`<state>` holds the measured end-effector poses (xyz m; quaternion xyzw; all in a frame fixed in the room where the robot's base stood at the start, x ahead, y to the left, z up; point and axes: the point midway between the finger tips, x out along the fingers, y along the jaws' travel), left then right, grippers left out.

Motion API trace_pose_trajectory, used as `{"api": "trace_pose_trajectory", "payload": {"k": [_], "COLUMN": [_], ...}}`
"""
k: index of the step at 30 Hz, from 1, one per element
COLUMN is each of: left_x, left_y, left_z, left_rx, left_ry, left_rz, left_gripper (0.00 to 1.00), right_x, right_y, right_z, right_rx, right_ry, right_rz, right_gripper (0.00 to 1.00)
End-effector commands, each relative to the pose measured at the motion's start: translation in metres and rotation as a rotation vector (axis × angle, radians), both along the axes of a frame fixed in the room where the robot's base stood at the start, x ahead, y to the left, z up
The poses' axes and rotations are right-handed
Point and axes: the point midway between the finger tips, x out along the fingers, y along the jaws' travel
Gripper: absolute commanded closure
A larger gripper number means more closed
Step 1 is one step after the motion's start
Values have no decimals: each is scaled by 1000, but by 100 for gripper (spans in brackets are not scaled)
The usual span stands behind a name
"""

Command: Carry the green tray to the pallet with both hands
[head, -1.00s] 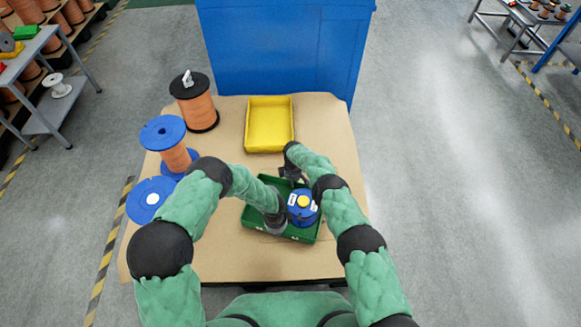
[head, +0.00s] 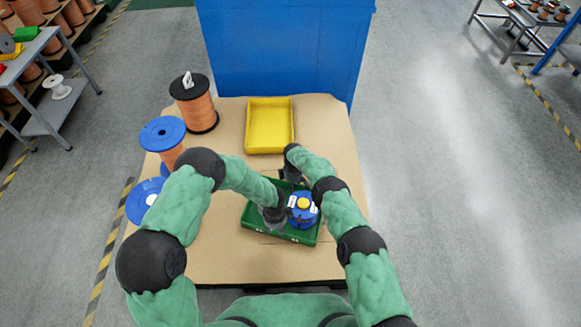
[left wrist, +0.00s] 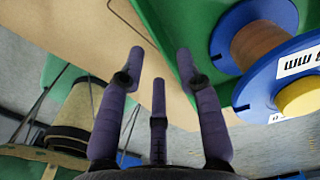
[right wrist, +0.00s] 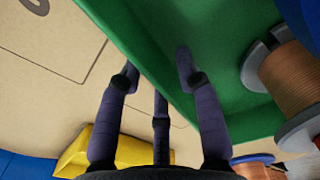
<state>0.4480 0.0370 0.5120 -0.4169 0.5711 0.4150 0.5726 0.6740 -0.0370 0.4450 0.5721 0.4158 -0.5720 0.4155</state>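The green tray (head: 253,222) lies on a cardboard-covered surface (head: 225,262) near me. A blue spool with a yellow centre (head: 304,204) sits in its right part. My right gripper (head: 288,178) is at the tray's far side. In the right wrist view its fingers (right wrist: 157,62) are apart, with the tray wall between them. I cannot tell which surface is the pallet.
A yellow tray (head: 270,125) lies behind the green one. A black-flanged copper spool (head: 196,105) and blue-flanged spools (head: 163,133) stand at the left. A big blue box (head: 285,45) stands beyond the far edge. Cardboard is clear at the front.

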Motion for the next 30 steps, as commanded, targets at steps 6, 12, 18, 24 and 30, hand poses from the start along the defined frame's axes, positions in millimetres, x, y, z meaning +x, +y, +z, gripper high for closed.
{"api": "trace_pose_trajectory", "payload": {"k": [6, 12, 18, 24, 30], "left_x": [1, 1, 0, 0, 0], "left_y": [0, 0, 0, 0, 0], "left_z": [42, 61, 66, 66, 66], "left_rx": [-1, 0, 0, 0, 0], "left_ry": [-4, -1, -1, -1, -1], "left_rz": [-1, -1, 0, -1, -1], "left_gripper": [65, 65, 65, 65, 65], "right_x": [0, 0, 1, 2, 1], "right_y": [0, 0, 0, 0, 0], "right_z": [0, 0, 6, 24, 51], "right_rx": [0, 0, 0, 1, 0], "right_ry": [-1, -1, -1, -3, -2], "right_rz": [0, 0, 0, 1, 0], "right_gripper": [65, 65, 65, 65, 65]}}
